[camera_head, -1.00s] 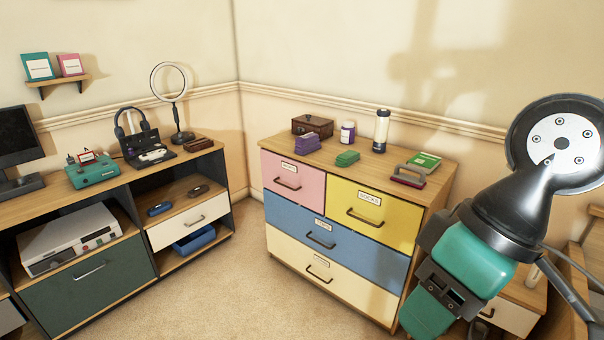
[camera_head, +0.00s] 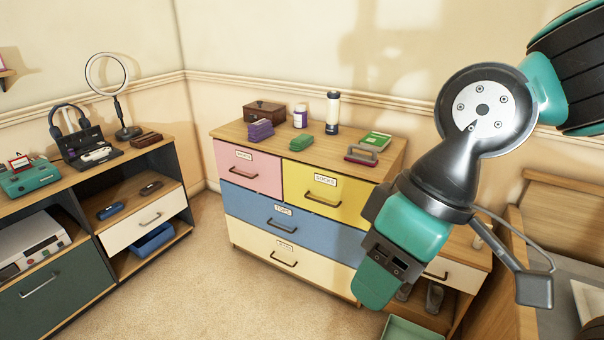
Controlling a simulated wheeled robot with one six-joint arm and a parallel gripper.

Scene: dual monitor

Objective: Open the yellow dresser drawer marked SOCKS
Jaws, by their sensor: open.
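The yellow SOCKS drawer (camera_head: 328,212) is the upper right drawer of the wooden dresser (camera_head: 216,157) and is shut flush. Its white label (camera_head: 325,181) sits above a dark bar handle (camera_head: 322,200). My gripper (camera_head: 377,288) hangs below my teal wrist, in front of the dresser's lower right corner. It is open, with nothing seen between its fingers, though the fingers are hard to make out. It is lower than the yellow drawer and to the right of its handle, clear of it. My arm overlaps the drawer's right end in the view.
A pink drawer (camera_head: 248,169), a blue drawer (camera_head: 285,221) and a cream drawer (camera_head: 300,263) are shut. A purple stack, bottles and a box stand on top. A low cabinet (camera_head: 150,220) is left; a nightstand (camera_head: 462,279) is right. Carpet (camera_head: 210,300) before the dresser is clear.

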